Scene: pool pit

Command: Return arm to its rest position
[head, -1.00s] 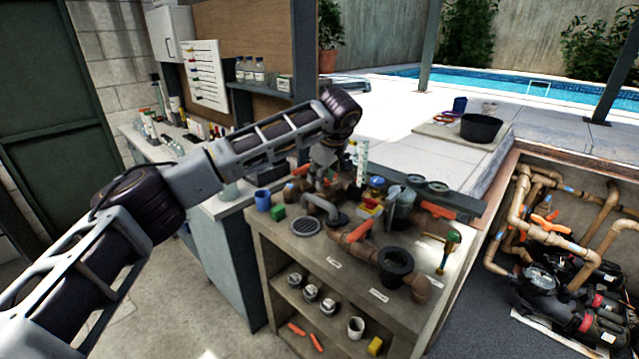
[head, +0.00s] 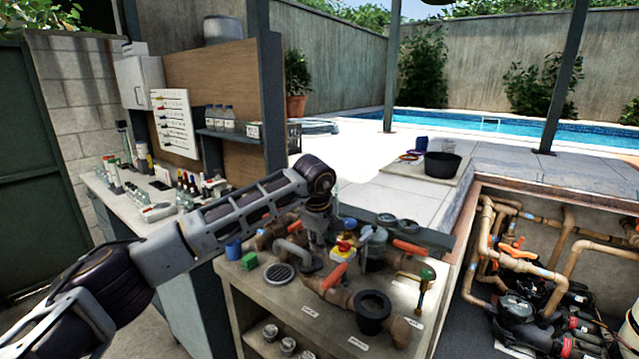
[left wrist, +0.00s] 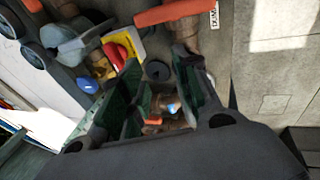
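My left arm comes in from the left in the head view, its wrist bent downward over the pipe bench (head: 255,290). My left gripper (head: 318,228) hangs above the pipes at the back of the bench, partly hidden among the fittings. In the left wrist view its two fingers (left wrist: 158,100) stand apart with a gap between them, and nothing is visibly held. Pipes and orange handles show beyond and between the fingers. My right arm and gripper are not in view.
A cluttered side counter (head: 150,230) lies left. The pump pit (head: 550,270) is at right.

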